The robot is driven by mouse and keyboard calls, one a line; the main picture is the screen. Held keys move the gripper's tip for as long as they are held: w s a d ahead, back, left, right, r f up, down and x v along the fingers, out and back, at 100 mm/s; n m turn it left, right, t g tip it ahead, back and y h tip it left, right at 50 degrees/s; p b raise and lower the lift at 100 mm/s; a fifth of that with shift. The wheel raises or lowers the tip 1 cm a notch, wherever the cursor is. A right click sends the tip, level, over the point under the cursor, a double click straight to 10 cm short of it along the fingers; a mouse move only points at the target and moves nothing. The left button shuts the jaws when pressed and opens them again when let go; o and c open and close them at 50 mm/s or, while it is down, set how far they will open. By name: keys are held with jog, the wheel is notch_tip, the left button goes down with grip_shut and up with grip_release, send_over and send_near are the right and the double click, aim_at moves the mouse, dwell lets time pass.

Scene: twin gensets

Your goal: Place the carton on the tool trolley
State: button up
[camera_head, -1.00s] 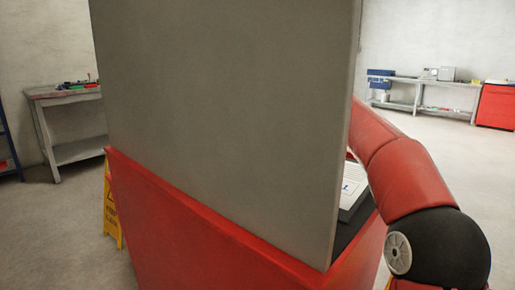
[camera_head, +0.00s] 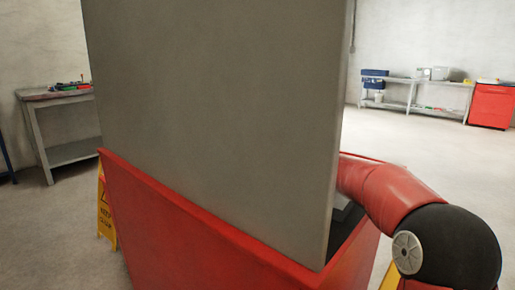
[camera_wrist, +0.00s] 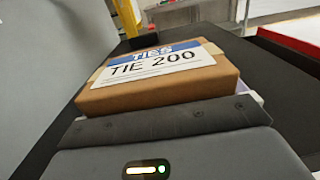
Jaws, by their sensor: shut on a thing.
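The brown carton (camera_wrist: 165,88) has a white and blue label reading "TIES, TIE 200" and fills the middle of the wrist view. My gripper (camera_wrist: 170,122) is shut on its near side. The carton is over or on a dark flat top (camera_wrist: 280,90) with a red rim (camera_wrist: 292,42); I cannot tell whether it touches. In the head view the red tool trolley (camera_head: 200,225) stands close in front, with a tall grey panel (camera_head: 215,120) upright on it. My arm reaches behind the panel, which hides the gripper and carton there.
A grey wall-like surface (camera_wrist: 45,60) runs close along the left in the wrist view. A yellow floor sign (camera_head: 106,212) stands left of the trolley. A workbench (camera_head: 60,95) is at the left wall. Another bench (camera_head: 412,82) and a red cabinet (camera_head: 491,105) stand far right. Floor between is clear.

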jog(key=shift+f, duration=0.1)
jog(key=o, duration=0.8)
jog(key=shift+o, duration=0.2)
jog(key=shift+r, duration=0.2)
jog(key=b+v, duration=0.1)
jog(key=v, duration=1.1)
jog(key=shift+f+b, duration=0.1)
jog(key=shift+b, duration=0.3)
